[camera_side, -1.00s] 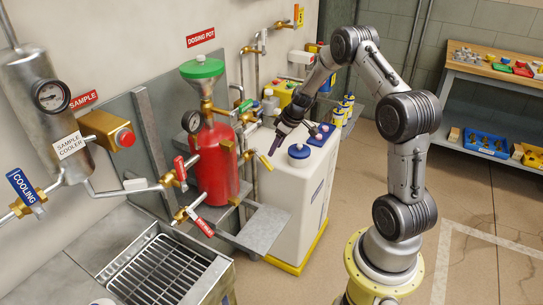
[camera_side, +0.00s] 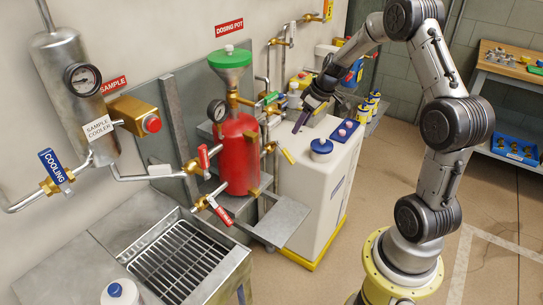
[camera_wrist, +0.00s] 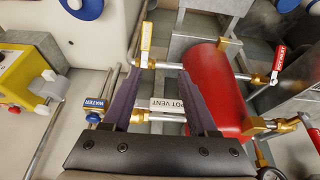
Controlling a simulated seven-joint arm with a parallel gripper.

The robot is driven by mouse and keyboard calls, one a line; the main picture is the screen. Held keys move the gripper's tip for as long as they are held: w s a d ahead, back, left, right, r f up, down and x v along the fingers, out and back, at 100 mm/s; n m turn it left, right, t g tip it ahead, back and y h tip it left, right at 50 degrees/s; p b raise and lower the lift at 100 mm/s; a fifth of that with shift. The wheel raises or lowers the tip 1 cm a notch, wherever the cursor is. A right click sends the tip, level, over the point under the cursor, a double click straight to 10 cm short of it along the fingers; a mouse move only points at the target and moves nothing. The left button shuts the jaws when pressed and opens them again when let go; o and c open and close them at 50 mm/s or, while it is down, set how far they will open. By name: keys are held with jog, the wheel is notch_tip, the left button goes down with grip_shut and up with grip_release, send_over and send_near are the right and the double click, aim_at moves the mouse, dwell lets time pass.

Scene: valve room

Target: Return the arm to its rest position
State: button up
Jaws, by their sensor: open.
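My gripper (camera_side: 308,115) hangs in the air above the left rear part of the white tank (camera_side: 318,190), pointing down and left. In the wrist view its two purple fingers (camera_wrist: 160,75) are spread with nothing held between them. My arm is bent, with the forearm reaching left from a high elbow. The red dosing pot (camera_side: 238,158) stands left of the gripper, apart from it. In the wrist view the red pot (camera_wrist: 212,90) lies right of and beyond the fingers, with the POT VENT tag (camera_wrist: 168,104) showing between them.
Valves and pipes crowd the wall around the pot, including a WATER valve (camera_wrist: 92,108). A steel sink with a grate (camera_side: 180,262) is at lower left. A workbench (camera_side: 510,70) stands far right; floor between is clear.

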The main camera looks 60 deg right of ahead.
jog(key=s+a+r, duration=0.4)
jog(key=a+r, duration=0.3)
jog(key=a, duration=0.2)
jog(key=s+a+r, duration=0.4)
jog(key=a+r, duration=0.2)
jog(key=a, duration=0.2)
jog(key=s+a+r, duration=0.1)
jog(key=s+a, duration=0.3)
jog(key=s, duration=0.4)
jog(key=s+a+r+t, duration=0.1)
jog(key=s+a, duration=0.3)
jog(key=s, duration=0.4)
jog(key=shift+a, duration=0.1)
